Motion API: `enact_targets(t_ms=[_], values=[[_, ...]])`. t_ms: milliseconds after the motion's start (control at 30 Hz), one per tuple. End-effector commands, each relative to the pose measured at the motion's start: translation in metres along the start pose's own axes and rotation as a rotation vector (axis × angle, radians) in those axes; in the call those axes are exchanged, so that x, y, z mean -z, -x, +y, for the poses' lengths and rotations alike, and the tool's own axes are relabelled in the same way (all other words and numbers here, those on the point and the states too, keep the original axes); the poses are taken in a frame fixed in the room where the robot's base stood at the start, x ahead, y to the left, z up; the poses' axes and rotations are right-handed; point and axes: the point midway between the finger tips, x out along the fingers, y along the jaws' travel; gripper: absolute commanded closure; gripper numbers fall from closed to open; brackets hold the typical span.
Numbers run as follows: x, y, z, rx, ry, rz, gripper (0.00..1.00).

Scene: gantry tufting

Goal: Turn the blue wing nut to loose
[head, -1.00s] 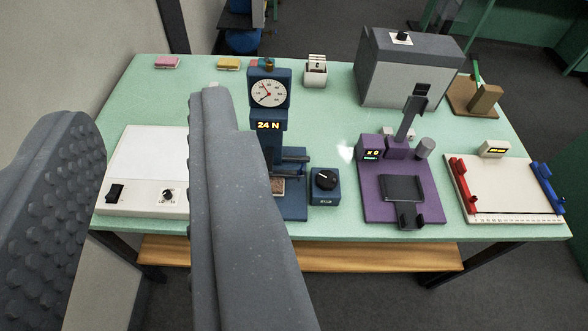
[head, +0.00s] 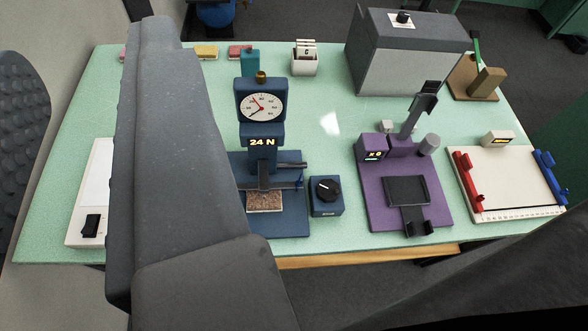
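The long white board (head: 510,185) at the right end of the bench has a red clamp on its left edge and a blue clamp (head: 550,177) on its right edge. The blue clamp has small raised blue parts; a wing nut there is too small to make out. A small blue piece (head: 299,182) also shows on the dial press.
The dial press (head: 262,150) reads 24 N, with a black-knobbed box (head: 326,196) beside it. A purple stand (head: 400,205) with a raised arm lies between the press and the board. A large grey box (head: 408,55) stands behind. Green bench top (head: 310,125) shows between them.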

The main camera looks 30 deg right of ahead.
Motion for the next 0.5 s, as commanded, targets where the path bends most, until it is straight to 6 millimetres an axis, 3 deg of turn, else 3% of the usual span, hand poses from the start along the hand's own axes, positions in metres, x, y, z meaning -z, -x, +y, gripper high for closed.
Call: enact_targets(t_ms=[267, 367, 500], values=[[-0.006, -0.007, 0.001, -0.009, -0.006, -0.013, 0.75], [-0.029, -0.032, 0.006, -0.042, -0.029, -0.058, 0.75], [-0.093, -0.092, 0.023, -0.139, -0.094, -0.17, 0.75]])
